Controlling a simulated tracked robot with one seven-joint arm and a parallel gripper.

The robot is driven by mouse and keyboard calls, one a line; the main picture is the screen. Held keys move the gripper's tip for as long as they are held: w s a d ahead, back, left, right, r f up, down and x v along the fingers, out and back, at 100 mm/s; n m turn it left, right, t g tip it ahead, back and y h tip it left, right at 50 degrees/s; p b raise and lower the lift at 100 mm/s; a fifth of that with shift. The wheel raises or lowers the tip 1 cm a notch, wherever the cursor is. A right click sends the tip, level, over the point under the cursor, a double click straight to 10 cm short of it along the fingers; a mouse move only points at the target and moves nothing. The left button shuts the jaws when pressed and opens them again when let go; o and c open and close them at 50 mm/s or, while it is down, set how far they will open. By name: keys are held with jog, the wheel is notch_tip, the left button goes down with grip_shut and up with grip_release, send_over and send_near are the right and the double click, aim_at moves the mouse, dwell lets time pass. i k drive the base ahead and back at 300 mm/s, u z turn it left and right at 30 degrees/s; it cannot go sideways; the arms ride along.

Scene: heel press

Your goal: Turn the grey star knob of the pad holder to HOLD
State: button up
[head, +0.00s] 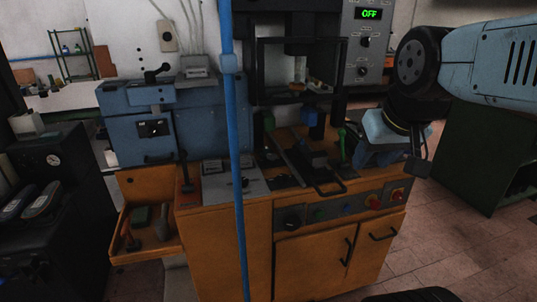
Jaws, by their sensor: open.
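I cannot make out the grey star knob or its HOLD mark for certain. The dark press frame (258,72) stands at the back of the orange cabinet, with small pale and brown parts inside it that are too small to tell apart. A grey plate (215,190) on the cabinet top, partly behind a blue pole, carries a small dark handle (243,182). My arm comes in from the right, and my gripper (416,160) hangs low at its end, right of the press and apart from it. It is open, seems empty, and its fingers show only in part.
A blue upright pole (238,150) stands in front of the cabinet (235,235). A blue machine box (160,120) is at left, above an open drawer (150,250) with tools. A green-handled lever (342,140) rises near my gripper. The control box (367,45) display reads OFF.

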aim_at(271, 157)
jog(key=z, duration=1.15)
jog(key=i, duration=0.1)
jog(key=u, duration=2.9)
jog(key=k, duration=0.75)
jog(key=z, duration=1.4)
jog(key=i, duration=1)
